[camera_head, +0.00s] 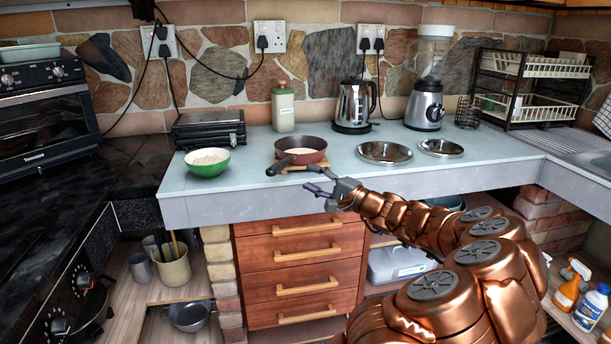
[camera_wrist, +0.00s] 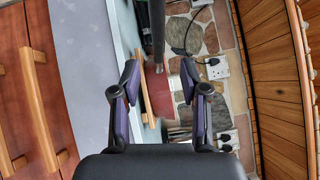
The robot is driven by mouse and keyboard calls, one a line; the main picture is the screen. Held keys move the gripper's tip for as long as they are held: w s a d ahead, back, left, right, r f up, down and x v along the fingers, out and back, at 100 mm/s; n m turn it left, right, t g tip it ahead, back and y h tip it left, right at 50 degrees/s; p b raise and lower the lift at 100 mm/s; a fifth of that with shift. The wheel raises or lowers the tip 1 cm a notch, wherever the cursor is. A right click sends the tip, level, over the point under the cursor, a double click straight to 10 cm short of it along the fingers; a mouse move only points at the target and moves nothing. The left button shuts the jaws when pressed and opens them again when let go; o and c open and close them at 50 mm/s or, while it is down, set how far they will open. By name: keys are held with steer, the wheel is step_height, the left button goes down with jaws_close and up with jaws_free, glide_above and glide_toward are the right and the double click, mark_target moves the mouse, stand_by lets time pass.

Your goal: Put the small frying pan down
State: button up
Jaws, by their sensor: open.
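The small frying pan (camera_head: 304,145), dark red with a dark handle, rests level on a wooden trivet (camera_head: 318,165) near the counter's front edge. Its handle points to the front left. My gripper (camera_head: 317,180) is open and empty, in front of the pan and below its rim, apart from it. In the wrist view the open fingers (camera_wrist: 159,72) frame the pan's red side (camera_wrist: 156,92), the dark handle (camera_wrist: 157,25) and the trivet edge (camera_wrist: 143,75) beyond them. The pan shows some pale contents in the head view.
A green bowl (camera_head: 207,168) stands left of the pan and two metal plates (camera_head: 384,160) lie to the right. A canister (camera_head: 283,107), kettle (camera_head: 353,108) and blender (camera_head: 425,105) stand behind. The pale counter (camera_head: 250,195) has bare room between bowl and pan.

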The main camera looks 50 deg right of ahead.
steer(key=shift+s, duration=0.3)
steer(key=w+a+r+n+g+y, duration=0.1)
steer(key=w+a+n+g+y, duration=0.2)
steer(key=a, duration=0.8)
steer(key=w+a+n+g+y, duration=0.2)
steer(key=w+a+n+y, duration=0.25)
steer(key=a, duration=0.55)
steer(key=s+a+f+n+g+y, duration=0.1)
steer(key=s+a+f+n+g, duration=0.2)
steer(key=a, duration=0.7)
steer(key=s+a+f+n+g+y, duration=0.15)
steer(key=a+g, duration=0.25)
steer(key=a, duration=0.6)
steer(key=s+a+f+n+g+h, duration=0.25)
steer(key=s+a+f+g, duration=0.2)
steer(key=s, duration=0.25)
steer(key=s+a+f+n+g+h, duration=0.1)
steer(key=s+a+f+n+g, duration=0.2)
steer(key=s+a, duration=0.35)
steer(key=s+d+f+g+h, duration=0.1)
steer(key=s+d+h, duration=0.2)
steer(key=s, duration=0.4)
steer(key=s+d+f+n+g+h, duration=0.1)
steer(key=s+d+f+h, duration=0.1)
steer(key=s+d+h, duration=0.2)
steer(key=s+d, duration=0.1)
steer(key=s, duration=0.2)
steer(key=shift+s+d+f+g, duration=0.25)
steer(key=shift+s+f+g, duration=0.05)
steer(key=shift+s+g, duration=0.05)
